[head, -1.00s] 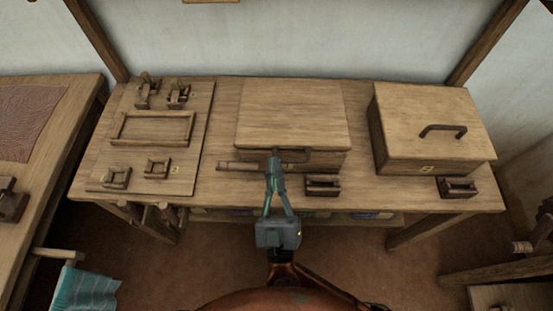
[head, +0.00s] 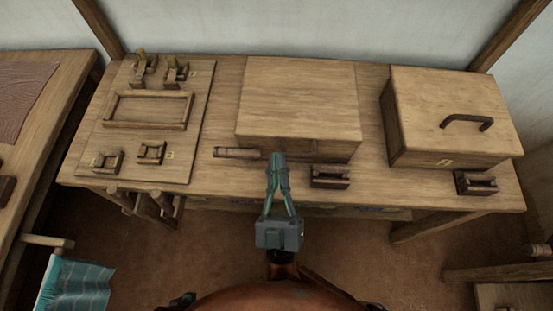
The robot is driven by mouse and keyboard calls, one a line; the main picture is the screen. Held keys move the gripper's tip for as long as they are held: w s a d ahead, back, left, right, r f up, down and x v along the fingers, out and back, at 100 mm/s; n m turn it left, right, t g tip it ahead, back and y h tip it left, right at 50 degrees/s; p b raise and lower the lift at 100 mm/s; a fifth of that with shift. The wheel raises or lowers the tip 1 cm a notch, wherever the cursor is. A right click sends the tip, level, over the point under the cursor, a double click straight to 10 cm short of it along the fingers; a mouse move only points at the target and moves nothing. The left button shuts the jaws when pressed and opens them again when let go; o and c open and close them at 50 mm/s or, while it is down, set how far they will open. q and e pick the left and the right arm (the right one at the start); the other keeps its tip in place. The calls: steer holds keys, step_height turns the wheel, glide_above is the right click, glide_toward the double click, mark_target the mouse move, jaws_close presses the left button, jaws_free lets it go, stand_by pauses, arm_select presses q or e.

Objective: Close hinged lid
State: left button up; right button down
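A wooden box with a broad flat lid (head: 300,95) stands at the middle of the workbench. The lid lies over the box and looks level; I cannot tell whether a thin gap is left under its front edge. The box front (head: 325,149) shows as a narrow band below it. My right gripper (head: 277,156) is in front of the box near its front left part, its fingers together at the tips and holding nothing visible. I cannot tell whether the tips touch the box.
A second wooden box (head: 440,95) with a dark handle (head: 467,122) stands at right. Small wooden blocks (head: 330,177) (head: 476,184) lie along the bench front. A wooden roller (head: 237,153) lies left of my gripper. A board (head: 185,80) with a tray and fittings covers the left end.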

steer(key=shift+w+d+f, duration=0.1)
steer(key=shift+w+f, duration=0.1)
steer(key=shift+f, duration=0.45)
steer(key=shift+h, duration=0.3)
step_height(320, 180, up, 11)
steer(key=shift+s, duration=0.25)
